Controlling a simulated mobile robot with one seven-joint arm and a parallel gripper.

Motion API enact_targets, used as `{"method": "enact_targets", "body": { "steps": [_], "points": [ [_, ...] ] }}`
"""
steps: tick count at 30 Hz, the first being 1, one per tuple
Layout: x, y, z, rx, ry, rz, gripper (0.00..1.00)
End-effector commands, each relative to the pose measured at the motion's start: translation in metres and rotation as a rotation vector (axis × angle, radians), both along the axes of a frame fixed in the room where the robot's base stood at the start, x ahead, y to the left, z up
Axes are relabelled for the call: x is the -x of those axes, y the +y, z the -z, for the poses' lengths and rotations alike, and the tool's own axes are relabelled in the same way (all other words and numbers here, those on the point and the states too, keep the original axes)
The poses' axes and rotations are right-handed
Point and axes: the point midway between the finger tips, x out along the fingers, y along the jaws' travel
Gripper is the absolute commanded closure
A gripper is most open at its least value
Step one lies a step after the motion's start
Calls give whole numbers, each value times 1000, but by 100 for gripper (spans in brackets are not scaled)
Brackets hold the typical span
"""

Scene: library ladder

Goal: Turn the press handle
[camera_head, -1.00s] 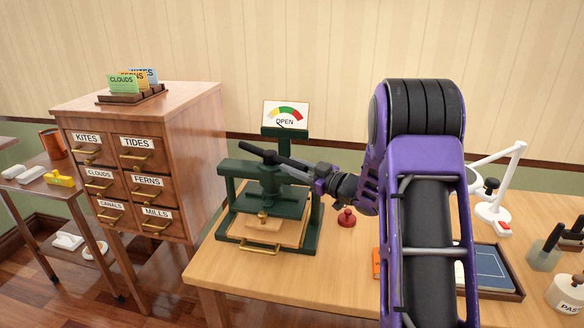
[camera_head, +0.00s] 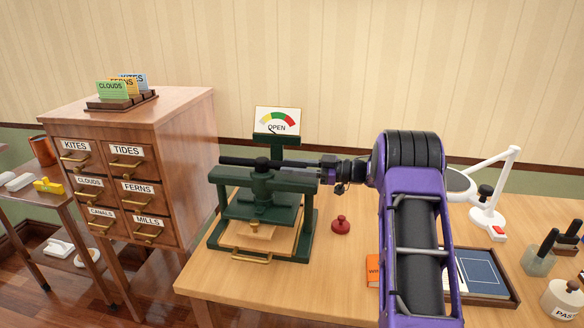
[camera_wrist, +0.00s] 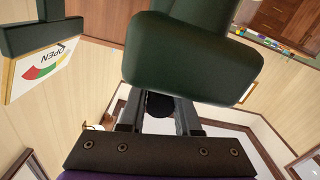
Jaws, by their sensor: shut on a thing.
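The green press (camera_head: 262,205) stands on the wooden table, with a dark bar handle (camera_head: 240,161) across its top, lying nearly level from left to right in the head view. My gripper (camera_head: 328,170) is at the handle's right end and shut on it. In the wrist view my gripper (camera_wrist: 159,118) has the black round handle end (camera_wrist: 160,103) between its fingers, with a green press part (camera_wrist: 190,60) close in front. A dial sign reading OPEN (camera_head: 277,121) stands behind the press. A tan board with a brass pull (camera_head: 252,256) lies in the press's base.
A drawer cabinet (camera_head: 185,140) stands to the left. A red knobbed object (camera_head: 341,225) sits right of the press. The wall is behind.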

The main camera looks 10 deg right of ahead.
Motion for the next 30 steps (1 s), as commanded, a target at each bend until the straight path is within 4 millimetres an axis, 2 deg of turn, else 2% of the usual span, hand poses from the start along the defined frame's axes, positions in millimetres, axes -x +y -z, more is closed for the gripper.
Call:
{"method": "enact_targets", "body": {
  "steps": [12,13,17,26,30],
  "points": [
    [-1,0,0,1,-3,-6,100],
    [-1,0,0,1,-3,-6,62],
    [-1,0,0,1,-3,-6,39],
    [0,0,-2,0,-3,-6,39],
    [-1,0,-16,2,-6,-6,39]
  ]
}}
